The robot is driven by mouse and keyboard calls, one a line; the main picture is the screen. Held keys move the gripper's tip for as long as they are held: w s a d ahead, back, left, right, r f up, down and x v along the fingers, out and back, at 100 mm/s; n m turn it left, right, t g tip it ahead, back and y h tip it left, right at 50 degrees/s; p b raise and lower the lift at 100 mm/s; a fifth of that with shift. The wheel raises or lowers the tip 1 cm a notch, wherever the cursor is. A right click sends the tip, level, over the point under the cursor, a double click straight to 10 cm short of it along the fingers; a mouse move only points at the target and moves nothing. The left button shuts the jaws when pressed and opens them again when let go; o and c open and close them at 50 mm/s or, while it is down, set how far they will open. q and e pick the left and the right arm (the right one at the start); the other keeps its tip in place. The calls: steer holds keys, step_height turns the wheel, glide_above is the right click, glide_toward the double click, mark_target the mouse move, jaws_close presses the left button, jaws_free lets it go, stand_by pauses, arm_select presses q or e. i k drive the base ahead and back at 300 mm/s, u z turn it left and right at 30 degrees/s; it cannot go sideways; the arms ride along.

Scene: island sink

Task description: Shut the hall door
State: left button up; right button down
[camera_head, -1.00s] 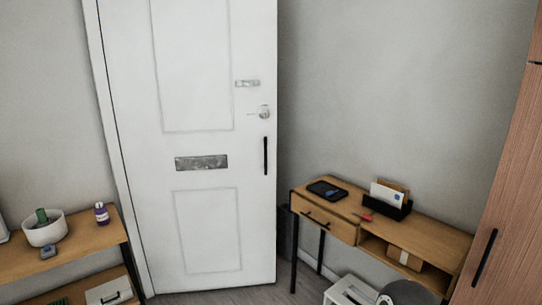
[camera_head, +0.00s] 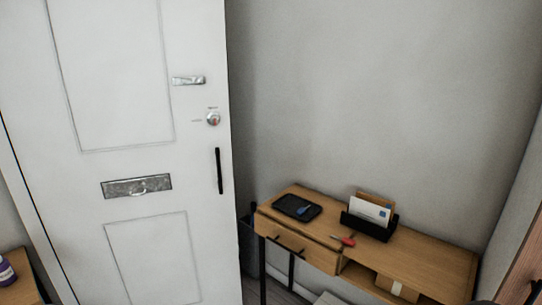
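The hall door (camera_head: 130,180) is a white panelled door filling the left of the head view. It carries a black vertical pull handle (camera_head: 219,171) near its right edge, a round metal lock (camera_head: 213,119), a metal latch piece (camera_head: 188,80) and a metal letter plate (camera_head: 136,187). The door's right edge stands in front of the grey wall, and a dark object shows just past it. Whether the door is shut or ajar is hard to tell from this angle. Neither of my grippers is in view.
A wooden console table (camera_head: 437,254) with a drawer stands right of the door. It bears a black tray (camera_head: 297,207), a letter holder (camera_head: 370,228) and a red-handled item (camera_head: 343,240). A shelf (camera_head: 20,286) with a purple bottle (camera_head: 6,271) is at lower left.

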mark_target(93, 93)
steer(key=i, duration=1.4)
steer(key=u, duration=0.4)
